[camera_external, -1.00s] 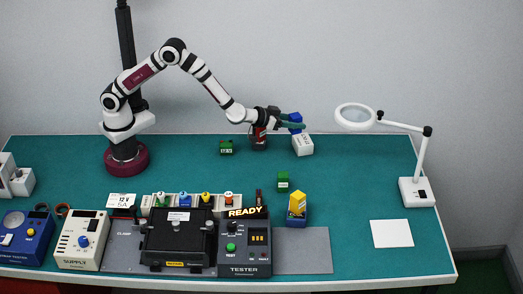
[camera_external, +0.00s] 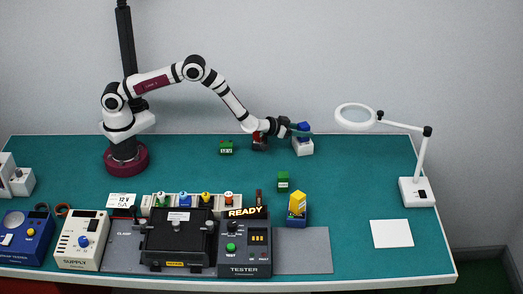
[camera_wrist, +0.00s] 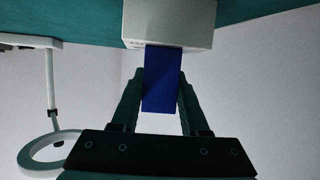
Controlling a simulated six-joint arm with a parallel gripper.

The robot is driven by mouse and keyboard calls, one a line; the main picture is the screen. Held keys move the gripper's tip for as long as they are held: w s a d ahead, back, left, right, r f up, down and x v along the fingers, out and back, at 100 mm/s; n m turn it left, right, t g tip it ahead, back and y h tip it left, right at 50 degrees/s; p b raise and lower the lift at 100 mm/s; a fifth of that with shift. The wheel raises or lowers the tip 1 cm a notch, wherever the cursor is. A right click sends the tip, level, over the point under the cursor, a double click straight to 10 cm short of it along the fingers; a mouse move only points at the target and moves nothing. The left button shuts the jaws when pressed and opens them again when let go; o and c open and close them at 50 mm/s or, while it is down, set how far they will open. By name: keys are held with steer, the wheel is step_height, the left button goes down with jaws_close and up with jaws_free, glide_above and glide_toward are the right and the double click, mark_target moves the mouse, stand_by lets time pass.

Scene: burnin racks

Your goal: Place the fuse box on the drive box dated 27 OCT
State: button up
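A blue block (camera_external: 304,127), which I take to be the fuse box, is between the fingers of my gripper (camera_external: 297,132). In the wrist view the fingertips lie against both sides of the blue block (camera_wrist: 162,85). A white box (camera_external: 303,147) stands on the mat directly below it, and the block's lower end appears to meet its top. The white box also shows at the top of the wrist view (camera_wrist: 170,20). Its print is too small to read, so I cannot confirm the 27 OCT date.
A dark red box (camera_external: 259,144) and a green box (camera_external: 226,148) stand to the left. Another green box (camera_external: 283,182) and a blue box with a yellow top (camera_external: 297,208) stand nearer the front. A magnifier lamp (camera_external: 417,190) stands right. The tester (camera_external: 245,250) is in front.

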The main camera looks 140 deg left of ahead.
steer(key=o, duration=0.4)
